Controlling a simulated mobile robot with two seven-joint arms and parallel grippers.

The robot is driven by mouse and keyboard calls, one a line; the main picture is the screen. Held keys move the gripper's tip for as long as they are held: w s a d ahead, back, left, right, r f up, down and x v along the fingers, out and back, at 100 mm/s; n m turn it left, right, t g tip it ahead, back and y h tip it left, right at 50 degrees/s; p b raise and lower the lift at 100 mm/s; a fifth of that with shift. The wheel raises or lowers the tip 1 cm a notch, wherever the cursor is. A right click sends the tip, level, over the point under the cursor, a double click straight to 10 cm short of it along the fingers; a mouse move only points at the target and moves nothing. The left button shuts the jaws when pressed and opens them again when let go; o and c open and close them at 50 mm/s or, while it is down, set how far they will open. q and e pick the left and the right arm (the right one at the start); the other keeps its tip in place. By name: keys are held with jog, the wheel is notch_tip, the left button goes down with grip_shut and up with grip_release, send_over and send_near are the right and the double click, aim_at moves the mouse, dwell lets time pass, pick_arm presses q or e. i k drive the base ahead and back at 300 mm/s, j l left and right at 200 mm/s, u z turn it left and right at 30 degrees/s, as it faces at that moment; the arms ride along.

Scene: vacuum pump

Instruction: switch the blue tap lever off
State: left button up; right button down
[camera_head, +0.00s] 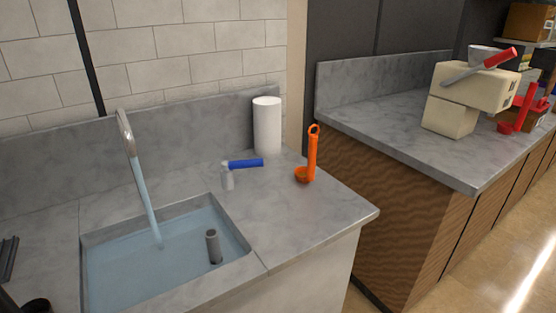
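The blue tap lever (246,163) sits on top of a short grey tap post (228,178) on the counter, behind the sink's right corner. The lever lies roughly level and points right. Water (147,208) runs from the curved metal spout (125,133) into the sink (92,239), which holds water. A dark part, which looks like my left gripper (10,250), shows at the left edge, far from the lever. It is cut off, so its opening is unclear. My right gripper is out of view.
A grey upright tube (213,246) stands in the sink. A white cylinder (267,125) and an orange ladle (312,154) stand near the lever. A beige machine (462,98) with a red-handled lever is on the right counter. The counter in front of the ladle is clear.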

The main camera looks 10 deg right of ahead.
aim_at(227, 165)
jog(key=l+u, duration=0.1)
jog(key=u, duration=2.05)
jog(key=k+l, duration=1.05)
jog(key=l, duration=0.1)
